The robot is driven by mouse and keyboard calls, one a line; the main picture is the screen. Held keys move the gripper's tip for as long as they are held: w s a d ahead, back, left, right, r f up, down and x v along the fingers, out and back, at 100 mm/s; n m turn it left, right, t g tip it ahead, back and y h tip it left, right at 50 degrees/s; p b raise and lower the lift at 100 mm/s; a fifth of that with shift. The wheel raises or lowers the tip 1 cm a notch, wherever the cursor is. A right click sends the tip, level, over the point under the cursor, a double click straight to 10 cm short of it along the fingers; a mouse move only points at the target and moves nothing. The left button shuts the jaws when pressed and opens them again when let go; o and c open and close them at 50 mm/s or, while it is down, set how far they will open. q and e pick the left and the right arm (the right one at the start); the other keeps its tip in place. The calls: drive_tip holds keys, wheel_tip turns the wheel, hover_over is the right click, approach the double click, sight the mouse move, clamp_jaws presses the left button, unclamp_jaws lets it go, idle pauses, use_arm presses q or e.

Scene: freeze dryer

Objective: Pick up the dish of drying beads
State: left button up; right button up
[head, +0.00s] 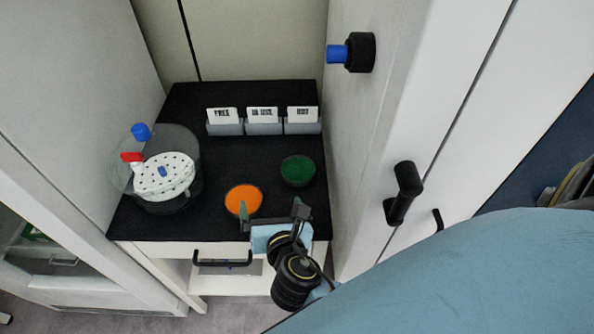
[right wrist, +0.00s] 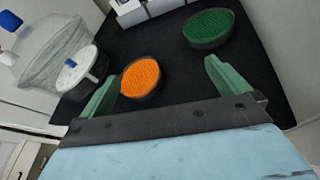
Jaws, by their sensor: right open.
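A round dish of orange beads (head: 243,201) sits on the black table top near its front edge. It also shows in the right wrist view (right wrist: 141,77), between my fingers and nearer the left one. A dish of green beads (head: 298,171) stands behind it to the right, and it shows at the top of the right wrist view (right wrist: 209,27). My right gripper (head: 272,210) is open and empty at the table's front edge, with its green fingers (right wrist: 160,85) spread wide, apart from both dishes. My left gripper is not in view.
A clear desiccator jar (head: 190,145) with a white perforated plate (head: 165,175) stands at the left of the black table (head: 225,158). Labelled card holders (head: 263,128) line the back. A tall white cabinet with a black handle (head: 403,192) rises close on the right.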

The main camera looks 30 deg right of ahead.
drive_tip(key=d+h, duration=0.1)
drive_tip(key=d, duration=0.1)
drive_tip(key=s+d+g+h, duration=0.1)
drive_tip(key=d, duration=0.1)
drive_tip(key=s+d+g+h, duration=0.1)
drive_tip(key=shift+d+m, duration=0.3)
drive_tip(key=shift+d, duration=0.1)
drive_tip(key=shift+w+d+f, duration=0.15)
drive_tip(key=shift+w+d, duration=0.1)
drive_tip(key=shift+d, duration=0.05)
drive_tip(key=b, duration=0.2)
approach(298, 172)
drive_tip(key=x, duration=0.4)
drive_tip(key=shift+d+f, duration=0.25)
drive_tip(key=shift+d, duration=0.05)
drive_tip(key=b+x, duration=0.1)
drive_tip(key=x, duration=0.4)
drive_tip(key=shift+w, duration=0.4)
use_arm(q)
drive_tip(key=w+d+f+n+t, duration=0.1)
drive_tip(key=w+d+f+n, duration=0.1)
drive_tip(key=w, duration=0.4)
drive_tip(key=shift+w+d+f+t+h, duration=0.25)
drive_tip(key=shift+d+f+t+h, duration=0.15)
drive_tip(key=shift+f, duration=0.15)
use_arm(e)
drive_tip(key=c, duration=0.9)
